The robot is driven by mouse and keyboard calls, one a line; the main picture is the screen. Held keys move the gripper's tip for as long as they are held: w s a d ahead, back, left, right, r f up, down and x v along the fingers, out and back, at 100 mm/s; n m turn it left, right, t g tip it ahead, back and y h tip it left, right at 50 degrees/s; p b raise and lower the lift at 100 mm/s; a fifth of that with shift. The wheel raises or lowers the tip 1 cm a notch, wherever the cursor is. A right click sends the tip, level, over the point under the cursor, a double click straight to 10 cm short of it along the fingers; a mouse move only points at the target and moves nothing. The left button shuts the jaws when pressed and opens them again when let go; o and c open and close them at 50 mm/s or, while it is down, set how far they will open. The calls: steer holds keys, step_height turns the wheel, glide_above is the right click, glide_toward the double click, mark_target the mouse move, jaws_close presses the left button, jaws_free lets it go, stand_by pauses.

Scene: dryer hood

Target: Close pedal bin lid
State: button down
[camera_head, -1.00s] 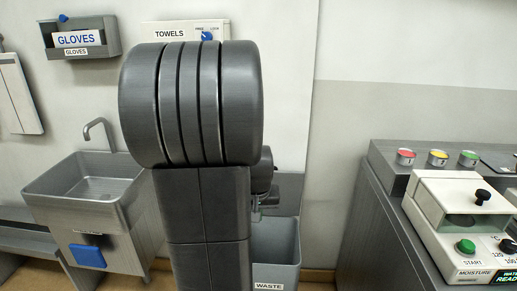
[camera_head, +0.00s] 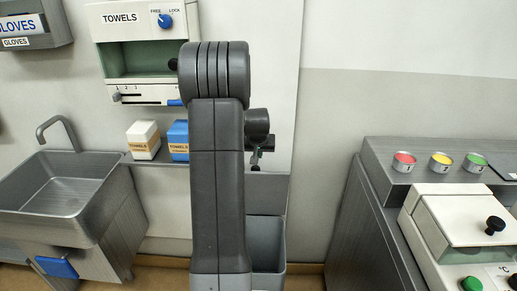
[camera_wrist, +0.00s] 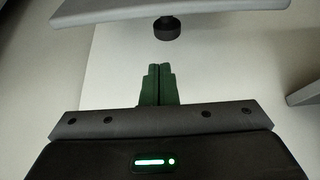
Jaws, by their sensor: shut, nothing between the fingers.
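The grey pedal bin (camera_head: 268,243) stands on the floor against the wall, partly hidden behind my arm. A grey panel (camera_head: 267,196) stands upright behind its opening and looks like the raised lid. My gripper (camera_wrist: 158,68) is shut and empty, its green fingers together in the wrist view. In the head view it is small and partly hidden, above the bin. In the wrist view a light grey panel (camera_wrist: 215,12) with a black knob (camera_wrist: 166,28) lies ahead of the fingertips, apart from them. It may be the lid. The pedal is not visible.
A sink (camera_head: 65,190) stands at left. A towel dispenser (camera_head: 133,55) hangs above a shelf with a white box (camera_head: 143,139) and a blue box (camera_head: 178,140). A grey counter (camera_head: 375,215) with a white moisture machine (camera_head: 465,220) stands right of the bin.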

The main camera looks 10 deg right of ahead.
mark_target(258, 172)
steer(key=x, duration=0.4)
steer(key=shift+f, duration=0.15)
steer(key=s, duration=0.1)
steer(key=s+a, duration=0.1)
steer(key=s, duration=0.1)
steer(key=shift+s+p, duration=0.1)
steer(key=shift+p, duration=0.25)
steer(key=shift+s+f, duration=0.2)
steer(key=shift+s, duration=0.15)
steer(key=shift+f, duration=0.15)
